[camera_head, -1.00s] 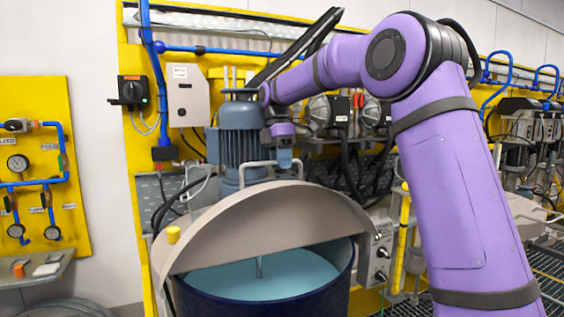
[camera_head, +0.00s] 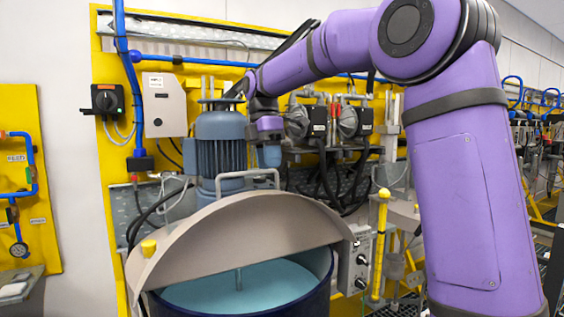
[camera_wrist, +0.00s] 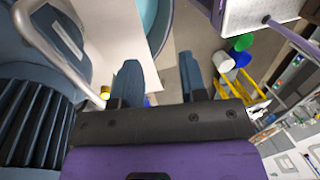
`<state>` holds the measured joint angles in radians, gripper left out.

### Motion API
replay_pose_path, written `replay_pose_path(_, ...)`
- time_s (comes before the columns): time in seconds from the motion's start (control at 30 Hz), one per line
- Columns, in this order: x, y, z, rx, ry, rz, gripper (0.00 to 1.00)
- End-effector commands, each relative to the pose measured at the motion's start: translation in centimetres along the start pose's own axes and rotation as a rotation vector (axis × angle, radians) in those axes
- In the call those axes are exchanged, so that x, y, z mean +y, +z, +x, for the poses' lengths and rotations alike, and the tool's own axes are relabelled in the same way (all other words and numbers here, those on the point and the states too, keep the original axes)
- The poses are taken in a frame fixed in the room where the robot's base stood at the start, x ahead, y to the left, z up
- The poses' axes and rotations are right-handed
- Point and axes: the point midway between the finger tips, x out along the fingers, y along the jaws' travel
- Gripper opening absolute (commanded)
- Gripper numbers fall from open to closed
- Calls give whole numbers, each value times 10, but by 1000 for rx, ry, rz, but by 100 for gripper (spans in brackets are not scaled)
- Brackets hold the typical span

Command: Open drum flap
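The dark blue drum (camera_head: 310,303) stands at the lower centre of the head view, with teal contents (camera_head: 240,290) visible at its front. The beige half-round flap (camera_head: 235,235) looks raised, tilted up over the back part of the drum. A metal bar handle (camera_head: 248,174) shows above its top edge. It also shows in the wrist view (camera_wrist: 50,50), at the left. My gripper (camera_head: 268,155) is beside the motor, above and behind the flap. In the wrist view my gripper (camera_wrist: 160,78) has its fingers apart, with nothing between them. It looks clear of the handle.
The blue-grey ribbed motor (camera_head: 220,140) stands close left of my gripper. A yellow knob (camera_head: 149,248) sits at the flap's left end. A control box (camera_head: 355,260) and a yellow post (camera_head: 380,250) stand right of the drum. Pumps and hoses line the yellow back panel (camera_head: 103,60).

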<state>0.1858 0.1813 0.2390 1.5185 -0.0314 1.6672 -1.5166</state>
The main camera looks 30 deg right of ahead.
Motion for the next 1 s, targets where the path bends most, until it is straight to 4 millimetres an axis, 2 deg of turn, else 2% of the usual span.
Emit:
replay_pose_path(0.2, -40, -3, 4, 0, 2, 2, 39)
replay_pose_path(0.5, -76, -7, 9, 0, 1, 1, 39)
replay_pose_path(1.0, -81, -7, 11, 1, 0, 1, 39)
